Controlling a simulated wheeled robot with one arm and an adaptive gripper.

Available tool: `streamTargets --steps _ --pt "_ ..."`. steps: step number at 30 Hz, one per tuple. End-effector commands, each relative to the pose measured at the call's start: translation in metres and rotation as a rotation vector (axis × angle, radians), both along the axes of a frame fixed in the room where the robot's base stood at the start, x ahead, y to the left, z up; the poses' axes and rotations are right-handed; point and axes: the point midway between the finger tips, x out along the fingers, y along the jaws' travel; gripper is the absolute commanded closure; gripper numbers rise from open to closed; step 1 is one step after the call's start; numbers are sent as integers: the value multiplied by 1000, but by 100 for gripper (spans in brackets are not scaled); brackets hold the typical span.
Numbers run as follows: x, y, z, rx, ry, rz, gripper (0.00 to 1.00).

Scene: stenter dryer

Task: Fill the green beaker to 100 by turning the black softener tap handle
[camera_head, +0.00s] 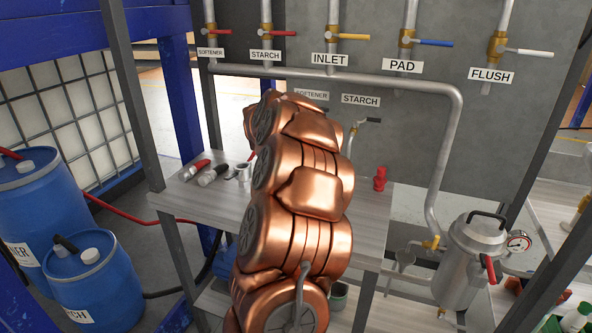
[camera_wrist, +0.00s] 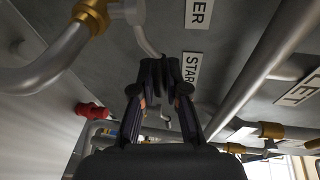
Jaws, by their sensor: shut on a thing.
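My gripper (camera_wrist: 166,78) is shut in the wrist view, its dark fingertips together at the end of a thin grey lever. The lever (camera_wrist: 146,40) runs from the brass softener tap (camera_wrist: 92,14) at the top left, beside the partly cut label ending in "ER". The fingers cover the black handle end. In the head view my copper arm hides the gripper and this tap below the lower softener label (camera_head: 311,95). A dark greenish vessel (camera_head: 338,295) shows partly behind my arm, low down; I cannot tell whether it is the green beaker. No fill reading is visible.
The lower starch tap (camera_head: 372,121) is right of my arm. A grey table (camera_head: 205,205) holds bottles and a red fitting (camera_head: 380,178). A bent pipe (camera_head: 455,140) and metal pot (camera_head: 470,260) stand right. Blue drums (camera_head: 95,295) stand left.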

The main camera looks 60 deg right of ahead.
Motion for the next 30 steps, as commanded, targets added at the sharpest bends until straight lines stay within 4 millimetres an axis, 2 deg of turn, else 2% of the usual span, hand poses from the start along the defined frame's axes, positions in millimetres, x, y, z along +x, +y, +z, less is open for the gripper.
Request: streamTargets --steps 1,7,17,30 --pt "4 2 3 4 -1 -22 100" --pt "2 6 2 0 -2 -99 100" --pt "2 7 1 -1 -1 -111 100" --pt "4 16 1 0 -1 -267 100"
